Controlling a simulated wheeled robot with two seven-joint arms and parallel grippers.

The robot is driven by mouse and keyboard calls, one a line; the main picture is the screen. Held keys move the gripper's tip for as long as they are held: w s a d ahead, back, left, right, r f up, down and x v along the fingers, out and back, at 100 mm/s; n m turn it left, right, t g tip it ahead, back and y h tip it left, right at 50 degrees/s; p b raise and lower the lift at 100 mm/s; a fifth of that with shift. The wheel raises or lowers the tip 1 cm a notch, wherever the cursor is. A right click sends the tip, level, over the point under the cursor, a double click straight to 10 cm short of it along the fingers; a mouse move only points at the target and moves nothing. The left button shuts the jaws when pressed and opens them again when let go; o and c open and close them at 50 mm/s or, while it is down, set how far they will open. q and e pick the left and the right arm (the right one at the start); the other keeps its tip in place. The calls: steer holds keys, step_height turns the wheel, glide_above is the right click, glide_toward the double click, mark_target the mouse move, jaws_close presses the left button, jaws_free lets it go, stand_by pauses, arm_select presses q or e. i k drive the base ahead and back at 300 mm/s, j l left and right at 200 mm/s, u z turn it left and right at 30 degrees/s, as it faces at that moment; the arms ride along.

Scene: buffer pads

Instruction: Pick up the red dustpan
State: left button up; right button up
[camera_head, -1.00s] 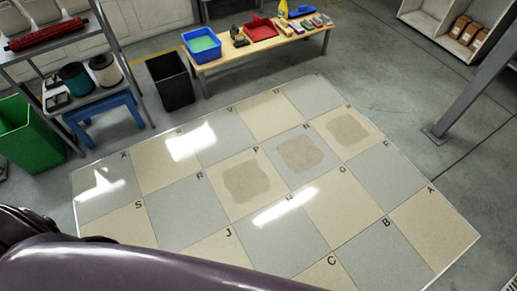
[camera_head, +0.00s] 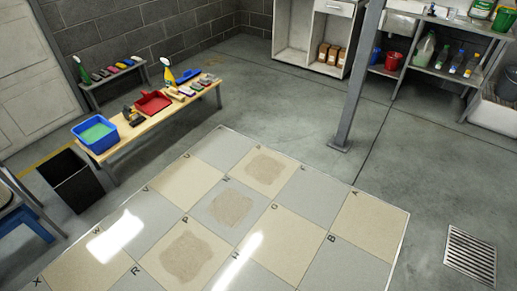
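The red dustpan (camera_head: 153,102) lies on the low wooden bench (camera_head: 148,129) at the upper left of the head view. It sits between a dark brush-like tool (camera_head: 132,116) on its left and several small items on its right. It looks apart from both my grippers, as neither gripper shows in the head view.
A blue basin with green liquid (camera_head: 97,133) stands on the bench's left end, a yellow spray bottle (camera_head: 169,77) behind it further right. A black bin (camera_head: 72,180) stands below left. A grey post (camera_head: 357,80) rises at right.

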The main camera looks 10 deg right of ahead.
mark_target(151, 103)
steer(key=i, duration=2.6)
steer(key=i+l+u, duration=0.25)
steer(key=i+u, duration=0.2)
steer(key=i, duration=0.2)
steer(key=i+l+u, duration=0.5)
steer(key=i, duration=0.1)
